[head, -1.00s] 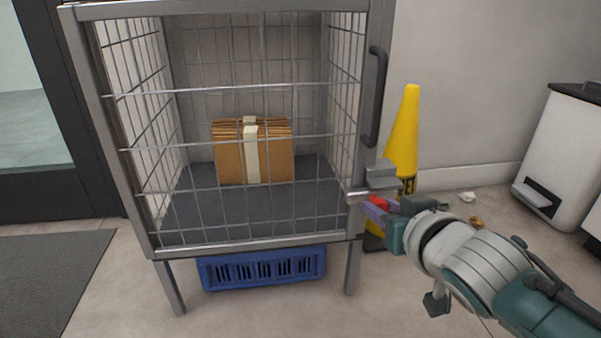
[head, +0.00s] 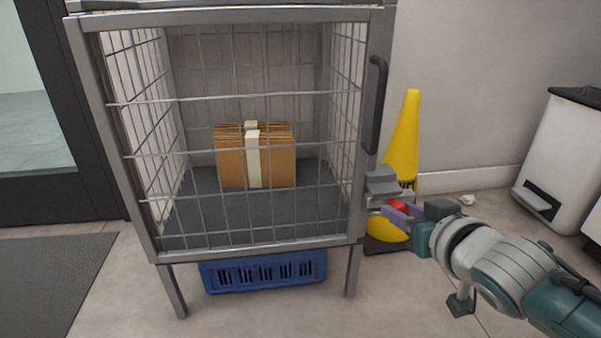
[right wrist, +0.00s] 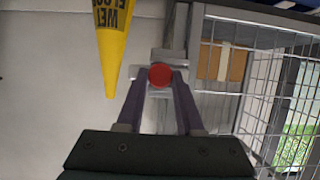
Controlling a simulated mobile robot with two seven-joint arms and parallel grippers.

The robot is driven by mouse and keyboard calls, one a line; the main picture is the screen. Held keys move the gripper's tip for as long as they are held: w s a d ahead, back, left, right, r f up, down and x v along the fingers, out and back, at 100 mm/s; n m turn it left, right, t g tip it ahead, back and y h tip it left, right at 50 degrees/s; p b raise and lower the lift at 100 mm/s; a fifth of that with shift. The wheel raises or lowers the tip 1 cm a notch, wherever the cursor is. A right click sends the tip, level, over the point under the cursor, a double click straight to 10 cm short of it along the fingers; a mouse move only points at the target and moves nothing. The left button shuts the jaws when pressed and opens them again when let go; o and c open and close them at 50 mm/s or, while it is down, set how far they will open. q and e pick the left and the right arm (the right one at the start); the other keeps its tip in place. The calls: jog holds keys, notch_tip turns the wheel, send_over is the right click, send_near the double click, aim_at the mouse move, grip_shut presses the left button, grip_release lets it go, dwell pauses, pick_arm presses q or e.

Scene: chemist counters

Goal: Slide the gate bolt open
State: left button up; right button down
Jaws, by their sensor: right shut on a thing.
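The wire-mesh cage with the gate (head: 250,246) stands in front of me, its mesh front closed. The gate bolt (head: 382,183) is a grey metal fitting on the right front post, below the handle, with a red knob (head: 397,205). My right gripper (head: 393,209) comes in from the right, its purple fingers shut on the red knob. In the right wrist view the round red knob (right wrist: 160,75) sits between the two fingertips (right wrist: 159,82), with the grey bolt fitting behind it. The fingers partly hide the bolt's rod in the head view. My left gripper is out of sight.
A dark handle (head: 375,105) is on the right post. A yellow cone (head: 402,140) stands close behind my right gripper. Tied cardboard (head: 230,160) lies inside the cage and a blue crate (head: 262,271) sits underneath. A white bin (head: 562,150) stands at the right.

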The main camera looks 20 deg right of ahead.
jog(key=shift+s+d, duration=0.15)
jog(key=shift+d, duration=0.35)
jog(key=c, duration=1)
grip_release()
jog(key=o, duration=0.4)
jog(key=shift+d, duration=0.2)
jog(key=shift+o, duration=0.2)
jog(key=p+v, duration=0.7)
jog(key=v, duration=0.3)
jog(key=shift+a, duration=0.1)
